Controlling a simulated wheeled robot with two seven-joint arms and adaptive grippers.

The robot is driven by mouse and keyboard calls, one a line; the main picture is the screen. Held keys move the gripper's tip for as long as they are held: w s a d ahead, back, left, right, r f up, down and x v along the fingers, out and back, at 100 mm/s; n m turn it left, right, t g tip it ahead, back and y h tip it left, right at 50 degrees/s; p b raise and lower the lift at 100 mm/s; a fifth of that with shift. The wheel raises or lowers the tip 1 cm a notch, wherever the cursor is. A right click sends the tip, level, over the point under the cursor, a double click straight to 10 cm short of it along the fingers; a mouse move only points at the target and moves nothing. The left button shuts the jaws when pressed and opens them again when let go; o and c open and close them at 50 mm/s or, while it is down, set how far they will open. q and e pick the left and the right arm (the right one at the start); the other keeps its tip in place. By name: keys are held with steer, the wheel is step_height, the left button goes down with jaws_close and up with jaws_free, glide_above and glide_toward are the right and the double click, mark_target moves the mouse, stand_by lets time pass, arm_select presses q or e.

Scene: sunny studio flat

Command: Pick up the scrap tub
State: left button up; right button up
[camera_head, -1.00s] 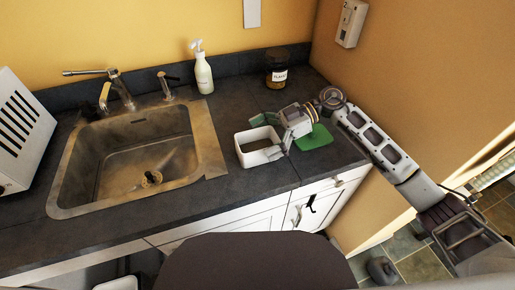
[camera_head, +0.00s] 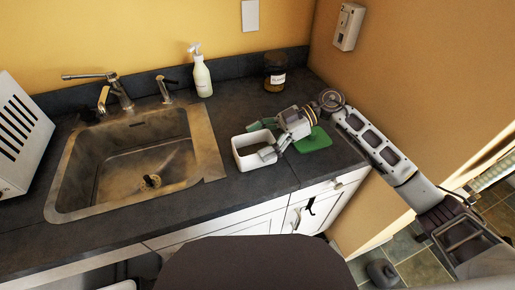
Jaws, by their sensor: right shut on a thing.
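The scrap tub (camera_head: 247,163) is a small white, open-topped square tub on the dark counter, right of the sink. My right gripper (camera_head: 267,140) reaches in from the right, low over the counter. Its fingers are shut on the tub at its right side, one toward the back and one toward the front. The tub looks upright and appears to rest on the counter. The fingers hide part of its right wall. My left gripper is not in view.
A green flat piece (camera_head: 315,139) lies under and beside my right gripper. A dark jar (camera_head: 275,73) and a white pump bottle (camera_head: 202,76) stand behind. The metal sink (camera_head: 209,150) is to the left. The wall is close on the right.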

steer(key=shift+r, duration=1.75)
steer(key=s+d, duration=0.2)
steer(key=s, duration=0.6)
steer(key=s+d, duration=0.3)
steer(key=s, duration=0.6)
steer(key=shift+d, duration=0.25)
steer(key=shift+f, duration=0.15)
